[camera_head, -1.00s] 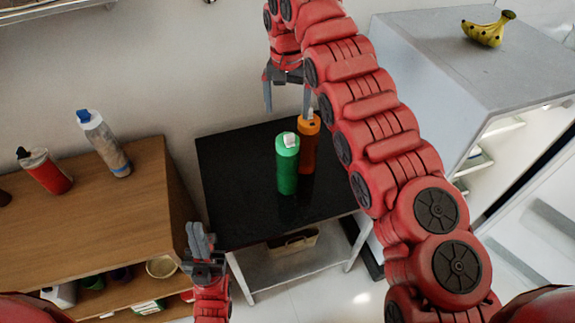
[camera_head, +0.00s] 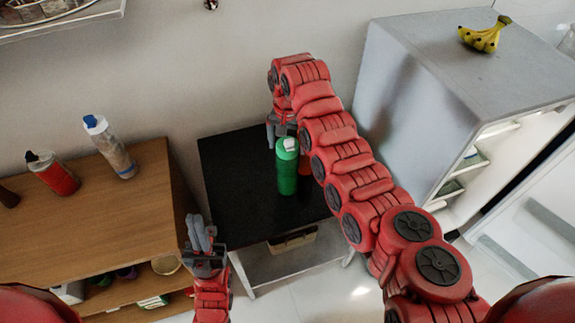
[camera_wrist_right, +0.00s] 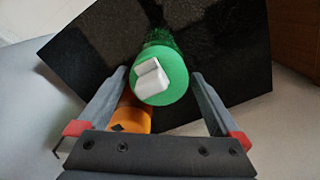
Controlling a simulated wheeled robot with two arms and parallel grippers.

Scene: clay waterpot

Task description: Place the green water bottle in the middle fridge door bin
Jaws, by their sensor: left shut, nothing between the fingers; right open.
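The green water bottle (camera_head: 287,172) stands upright on the black table (camera_head: 232,180). Its white cap faces up, and the bottle also shows in the right wrist view (camera_wrist_right: 163,83). My right gripper (camera_head: 281,130) is low behind the bottle in the head view. In the right wrist view it is open (camera_wrist_right: 158,80), with its fingers on either side of the green bottle's top; contact is not clear. My left gripper (camera_head: 199,222) is shut and empty, left of the table's front. The fridge (camera_head: 440,80) stands at the right with its door open; the door bin is not clearly visible.
An orange bottle (camera_wrist_right: 130,117) stands close beside the green one, mostly hidden by my right arm in the head view. A wooden shelf (camera_head: 85,210) with more bottles stands left. Bananas (camera_head: 485,38) lie on the fridge top.

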